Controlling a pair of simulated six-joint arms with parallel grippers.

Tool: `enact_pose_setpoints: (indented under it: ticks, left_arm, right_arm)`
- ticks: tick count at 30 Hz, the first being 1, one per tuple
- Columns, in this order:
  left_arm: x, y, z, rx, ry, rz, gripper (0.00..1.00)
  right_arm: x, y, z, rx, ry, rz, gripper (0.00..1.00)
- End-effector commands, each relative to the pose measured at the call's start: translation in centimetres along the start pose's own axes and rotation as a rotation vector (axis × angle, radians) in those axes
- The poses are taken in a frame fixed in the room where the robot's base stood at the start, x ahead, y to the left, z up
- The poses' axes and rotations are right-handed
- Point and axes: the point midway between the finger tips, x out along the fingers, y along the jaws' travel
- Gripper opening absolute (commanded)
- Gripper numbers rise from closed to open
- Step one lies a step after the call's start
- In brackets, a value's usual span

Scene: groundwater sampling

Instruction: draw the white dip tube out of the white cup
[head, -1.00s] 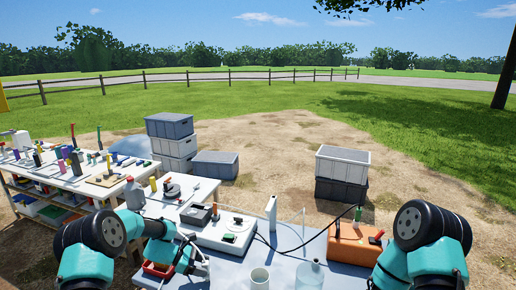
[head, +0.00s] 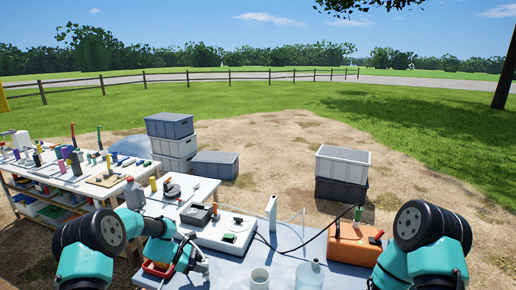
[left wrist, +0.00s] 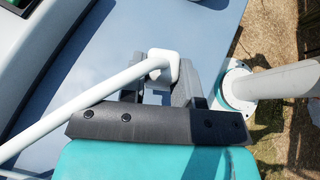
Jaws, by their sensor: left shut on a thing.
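My left gripper (left wrist: 165,90) is shut on a white tube, which I take to be the white dip tube (left wrist: 95,95). In the left wrist view the tube slants from the jaws down to the lower left, with a blocky white end (left wrist: 165,65) between the fingers. In the head view my left gripper (head: 196,258) is over the left part of the table, left of the white cup (head: 260,279). The cup stands upright at the front edge of the picture, and no tube shows in it. My right arm shows at the right, but its gripper is out of view.
A clear bottle (head: 309,276) stands right of the cup. A white case (head: 222,232) lies behind my left gripper, and a red tray (head: 158,270) is beside it. An orange box (head: 354,245) with a black cable is at the right. Blue-grey tabletop (head: 285,240) lies between them.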

Motion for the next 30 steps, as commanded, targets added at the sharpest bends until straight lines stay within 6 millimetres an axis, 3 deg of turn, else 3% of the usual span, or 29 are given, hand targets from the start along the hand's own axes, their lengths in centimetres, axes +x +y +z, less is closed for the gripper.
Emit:
enact_pose_setpoints:
  ticks: [18, 30]
  left_arm:
    - [-1.9, 0.0, 3.4, 0.001, 0.000, 0.001, 0.07]
    - [-2.1, 0.0, 3.8, -0.001, 0.000, 0.000, 0.07]
  right_arm:
    - [0.0, 0.0, 0.0, 0.000, 0.000, 0.000, 0.43]
    - [0.0, 0.0, 0.0, 0.000, 0.000, 0.000, 0.43]
